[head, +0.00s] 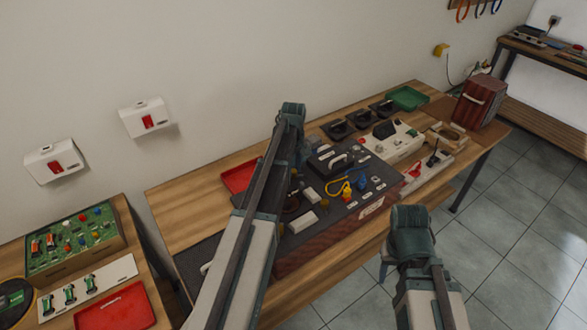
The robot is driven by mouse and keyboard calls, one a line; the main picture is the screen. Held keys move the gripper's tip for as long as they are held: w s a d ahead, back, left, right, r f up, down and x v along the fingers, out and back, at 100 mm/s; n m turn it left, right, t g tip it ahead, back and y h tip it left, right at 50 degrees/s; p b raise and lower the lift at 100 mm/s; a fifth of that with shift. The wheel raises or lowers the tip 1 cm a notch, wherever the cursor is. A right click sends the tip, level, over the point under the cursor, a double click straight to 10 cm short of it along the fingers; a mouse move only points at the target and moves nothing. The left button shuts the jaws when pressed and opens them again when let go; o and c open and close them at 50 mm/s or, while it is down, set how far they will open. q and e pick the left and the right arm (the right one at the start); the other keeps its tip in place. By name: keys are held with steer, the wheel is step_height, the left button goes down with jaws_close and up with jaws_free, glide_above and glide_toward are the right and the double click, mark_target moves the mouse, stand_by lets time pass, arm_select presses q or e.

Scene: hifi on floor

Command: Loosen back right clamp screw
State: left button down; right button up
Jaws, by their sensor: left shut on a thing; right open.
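A dark panel (330,212) with white blocks, labels, a looped yellow cable (338,188) and a blue knob (361,184) lies on the long wooden table. My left gripper (302,158) is over the back left part of this panel, beside a dark block with a pale handle (337,161). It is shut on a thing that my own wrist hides. My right gripper (385,268) is open and empty, out in front of the table's front edge. I cannot pick out the back right clamp screw at this size.
A red tray (238,178) lies behind my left arm. To the right are a white device (391,142), a green tray (408,97) and a red box (478,101). A side table with a green board (75,238) stands at left. The floor (495,225) in front is clear.

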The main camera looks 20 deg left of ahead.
mark_target(293, 171)
arm_select(q)
steer(key=shift+n, duration=0.5)
steer(key=c, duration=0.6)
jaws_free()
step_height(293, 171, up, 14)
steer(key=p, duration=1.4)
steer(key=shift+f, duration=0.1)
